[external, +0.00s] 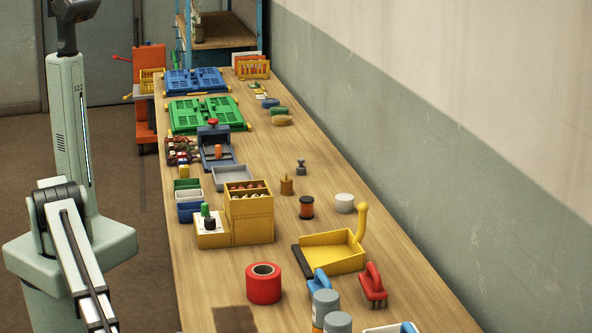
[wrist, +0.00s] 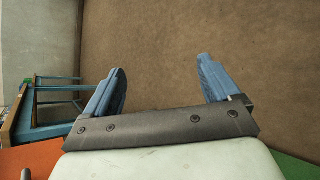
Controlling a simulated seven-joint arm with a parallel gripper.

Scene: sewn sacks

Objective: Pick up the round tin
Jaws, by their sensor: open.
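A low, round, white container (external: 344,203), which looks like the round tin, stands on the wooden table near its wall side. Nothing covers it in the external view, and it is not in the wrist view. My gripper (wrist: 162,66) shows in the wrist view with its two blue fingers wide apart and nothing between them. It faces brown floor, away from the tabletop objects. I cannot make out the gripper in the external view, where parts of my arm show at the left.
Beside the container stand a dark-and-orange spool-like cylinder (external: 306,208) and a yellow dustpan (external: 332,252) with an upright handle. A yellow drawer box (external: 250,219), red tape roll (external: 263,283) and red brush (external: 373,285) are nearby. A wall runs along the right.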

